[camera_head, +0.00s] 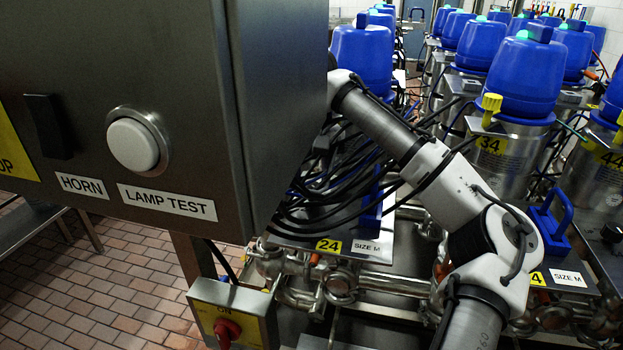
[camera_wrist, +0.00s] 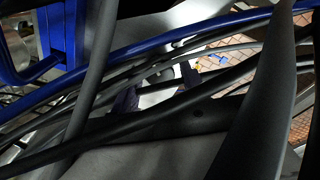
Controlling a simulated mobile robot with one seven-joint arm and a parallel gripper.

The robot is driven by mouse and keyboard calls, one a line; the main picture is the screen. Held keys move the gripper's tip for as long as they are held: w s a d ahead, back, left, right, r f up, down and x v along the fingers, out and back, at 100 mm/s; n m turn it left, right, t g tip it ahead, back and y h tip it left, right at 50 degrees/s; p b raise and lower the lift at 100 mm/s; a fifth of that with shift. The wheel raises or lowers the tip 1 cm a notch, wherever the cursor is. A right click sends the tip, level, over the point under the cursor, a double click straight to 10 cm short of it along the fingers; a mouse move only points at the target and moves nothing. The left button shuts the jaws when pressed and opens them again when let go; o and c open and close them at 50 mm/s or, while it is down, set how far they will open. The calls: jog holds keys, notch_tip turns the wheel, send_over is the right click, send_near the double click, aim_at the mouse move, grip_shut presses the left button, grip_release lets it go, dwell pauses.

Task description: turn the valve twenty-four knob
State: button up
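A yellow label reading 24 (camera_head: 328,246) sits beside a "SIZE M" label on a metal plate below the dark cables in the head view. I cannot make out a knob for valve twenty-four. In the head view my arm bends up from the lower right and runs back behind the grey control box, which hides my gripper. In the wrist view two dark fingertips of my gripper (camera_wrist: 158,91) stand apart, with a pale surface showing between them. Cables cross in front of them, and no knob is visible between them.
The control box (camera_head: 285,100) fills the left, with a lamp test button (camera_head: 137,145). Dark cables (camera_head: 330,165) hang by my arm and cross the wrist view. Pipes run below; brick floor is at lower left.

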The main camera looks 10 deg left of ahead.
aim_at(312, 185)
jog(key=shift+o, duration=0.6)
notch_tip(312, 185, up, 14)
jog(key=shift+s+f, duration=0.1)
jog(key=shift+f, duration=0.05)
dwell(0.5)
